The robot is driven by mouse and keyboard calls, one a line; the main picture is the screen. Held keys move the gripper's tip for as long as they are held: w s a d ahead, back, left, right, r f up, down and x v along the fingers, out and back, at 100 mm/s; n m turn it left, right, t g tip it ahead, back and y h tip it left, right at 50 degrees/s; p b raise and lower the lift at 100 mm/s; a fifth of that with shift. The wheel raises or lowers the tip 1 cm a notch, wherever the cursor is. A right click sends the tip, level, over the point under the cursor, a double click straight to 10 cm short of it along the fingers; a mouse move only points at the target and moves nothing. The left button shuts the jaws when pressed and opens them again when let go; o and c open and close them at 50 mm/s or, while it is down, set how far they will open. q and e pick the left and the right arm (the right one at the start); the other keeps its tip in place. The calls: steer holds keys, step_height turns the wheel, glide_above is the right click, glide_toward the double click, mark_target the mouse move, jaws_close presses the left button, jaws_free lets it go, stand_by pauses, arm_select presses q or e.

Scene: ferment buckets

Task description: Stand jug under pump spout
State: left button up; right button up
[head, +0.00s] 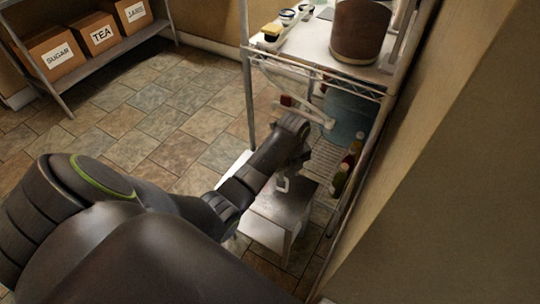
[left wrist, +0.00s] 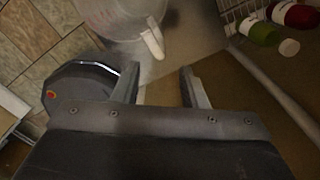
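My left gripper (head: 293,160) reaches down over a low grey stool (head: 272,222) beside the wire rack. In the left wrist view its two fingers (left wrist: 163,85) stand apart with nothing between them. Just ahead of them is a clear, see-through jug (left wrist: 112,15) with a pale handle (left wrist: 152,43); the handle lies in front of the gap, apart from the fingers. My right gripper is not in view.
A blue container (head: 346,118) and several bottles (head: 342,178) are lower in the rack. A wall closes the right side. Tiled floor (head: 150,110) is open to the left.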

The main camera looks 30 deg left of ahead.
mark_target(287, 180)
arm_select(q)
step_height(287, 180, down, 8)
steer(key=shift+a+r+b, duration=0.15)
steer(key=shift+r+b, duration=0.05)
steer(key=shift+b, duration=0.5)
jaws_close()
